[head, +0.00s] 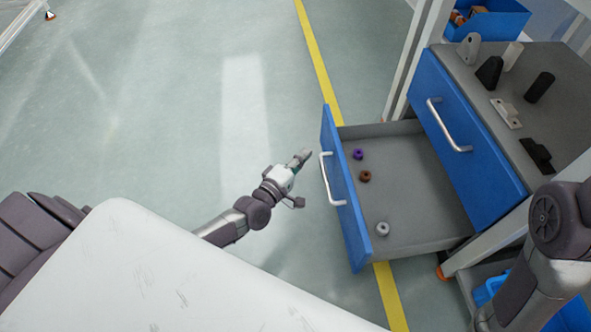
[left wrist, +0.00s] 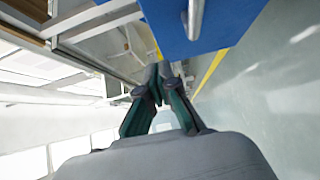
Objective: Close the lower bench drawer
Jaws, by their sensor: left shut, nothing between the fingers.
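The lower bench drawer (head: 408,185) is pulled well out of the bench. It has a blue front (head: 345,190) with a silver bar handle (head: 332,180). Inside lie a purple piece (head: 358,154), a brown piece (head: 365,176) and a grey ring-like piece (head: 382,229). My left gripper (head: 304,156) is shut and empty, just left of the drawer front and apart from the handle. In the left wrist view the fingers (left wrist: 163,72) meet at the tips, with a blue panel (left wrist: 205,22) and its bar handle (left wrist: 195,18) above them. My right gripper is out of view.
The closed upper drawer (head: 465,140) has its own handle. Several dark and light parts stand on the grey bench top (head: 565,75). A blue bin (head: 492,20) is at the top right. A yellow floor line (head: 316,55) runs under the drawer. The floor to the left is clear.

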